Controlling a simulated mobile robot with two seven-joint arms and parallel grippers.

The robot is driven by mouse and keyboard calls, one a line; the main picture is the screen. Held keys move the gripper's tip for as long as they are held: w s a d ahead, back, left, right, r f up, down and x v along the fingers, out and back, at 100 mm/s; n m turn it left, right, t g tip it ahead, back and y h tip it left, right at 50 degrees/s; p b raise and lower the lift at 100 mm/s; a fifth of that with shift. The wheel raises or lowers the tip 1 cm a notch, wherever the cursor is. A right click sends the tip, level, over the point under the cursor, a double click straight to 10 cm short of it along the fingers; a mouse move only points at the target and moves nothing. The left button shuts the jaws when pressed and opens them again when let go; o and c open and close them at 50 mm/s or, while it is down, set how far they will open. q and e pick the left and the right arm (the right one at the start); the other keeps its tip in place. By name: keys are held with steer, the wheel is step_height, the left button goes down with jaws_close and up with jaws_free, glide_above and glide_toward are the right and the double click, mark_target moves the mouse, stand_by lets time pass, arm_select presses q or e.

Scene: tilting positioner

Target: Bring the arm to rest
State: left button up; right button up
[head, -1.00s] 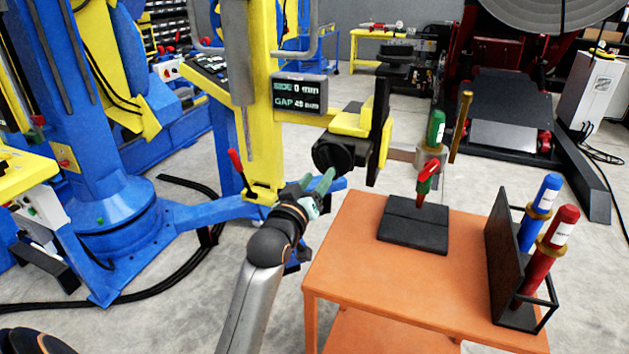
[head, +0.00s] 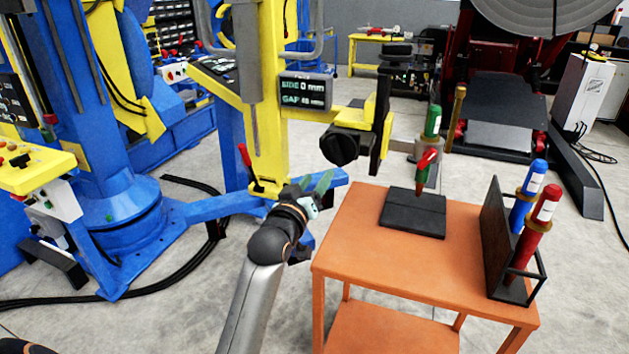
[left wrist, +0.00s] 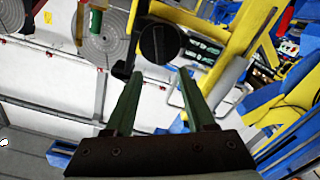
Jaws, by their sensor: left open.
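My left arm comes in from the bottom of the head view. Its gripper (head: 322,184) is open and empty, beside the foot of the yellow post (head: 263,140) and left of the orange table (head: 420,270). In the left wrist view the two green fingers (left wrist: 160,105) stand apart with nothing between them. A black round knob (left wrist: 160,42) shows beyond the fingertips; in the head view the black knob (head: 340,146) is above and right of the gripper, apart from it. My right gripper is not in view.
A green-and-red tool (head: 424,165) stands over a black plate (head: 413,212) on the table. A black rack (head: 497,235) holds blue (head: 530,185) and red (head: 540,220) tools. A black cable (head: 150,275) lies on the floor.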

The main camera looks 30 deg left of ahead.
arm_select(q)
steer(key=shift+f, duration=0.1)
stand_by(0.4)
steer(key=s+d+f+m+g+h, duration=0.2)
steer(key=s+d+f, duration=0.3)
steer(key=f, duration=0.4)
steer(key=s+d+f+m+g+h, duration=0.1)
steer(key=s+d+f+m+g, duration=0.15)
steer(key=s+f, duration=0.55)
steer(key=s+d+f+m+g+h, duration=0.1)
steer(key=s+d+f+m+h, duration=0.25)
steer(key=f, duration=0.75)
steer(key=s+d+f+g, duration=0.1)
steer(key=s+d+f, duration=0.2)
steer(key=s, duration=0.3)
steer(key=s+d+f+m+g, duration=0.1)
steer(key=s+d+f+g, duration=0.1)
steer(key=s+f, duration=0.3)
steer(key=shift+s+d, duration=0.75)
steer(key=shift+s, duration=0.1)
